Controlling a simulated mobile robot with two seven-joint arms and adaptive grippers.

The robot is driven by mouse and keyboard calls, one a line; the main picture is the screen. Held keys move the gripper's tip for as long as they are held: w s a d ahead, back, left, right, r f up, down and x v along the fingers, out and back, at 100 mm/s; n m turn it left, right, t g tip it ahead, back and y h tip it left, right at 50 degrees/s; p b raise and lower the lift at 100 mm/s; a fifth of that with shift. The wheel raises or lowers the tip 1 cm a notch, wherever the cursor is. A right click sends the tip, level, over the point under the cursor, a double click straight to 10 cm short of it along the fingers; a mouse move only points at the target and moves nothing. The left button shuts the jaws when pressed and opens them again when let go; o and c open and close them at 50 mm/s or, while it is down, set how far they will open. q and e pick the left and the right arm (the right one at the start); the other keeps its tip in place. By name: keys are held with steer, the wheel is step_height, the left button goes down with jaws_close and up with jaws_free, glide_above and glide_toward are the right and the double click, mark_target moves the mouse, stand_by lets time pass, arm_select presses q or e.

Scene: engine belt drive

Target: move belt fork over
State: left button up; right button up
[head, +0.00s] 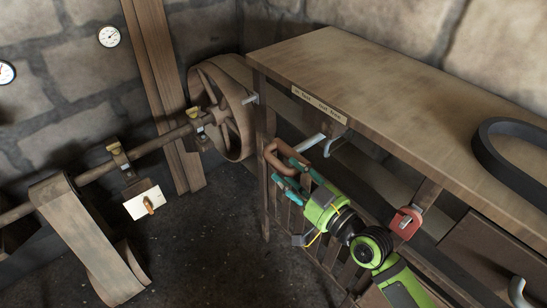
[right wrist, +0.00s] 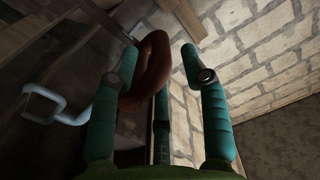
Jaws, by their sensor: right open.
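A reddish-brown loop handle (head: 271,152) hangs below the bench's front edge. A pale grey rod (head: 309,142) shows close to it. Another pale rod end (head: 251,99) sticks out beside the large belt pulley (head: 226,115); whether they are one fork bar is hidden. My right gripper (head: 287,175) is open at the loop. In the right wrist view the loop (right wrist: 150,65) lies between the teal fingers (right wrist: 160,62), nearer the left one; contact is unclear. My left gripper is not in view.
The wooden bench (head: 340,62) carries a label plate (head: 318,103) and a dark belt ring (head: 515,150). A red padlock-like piece (head: 405,222) hangs in front, close to my right arm. A line shaft (head: 160,142) runs left.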

mark_target(273, 161)
steer(key=x, duration=0.6)
steer(key=shift+w+a, duration=0.1)
steer(key=shift+a, duration=0.05)
steer(key=shift+c, duration=0.4)
jaws_close()
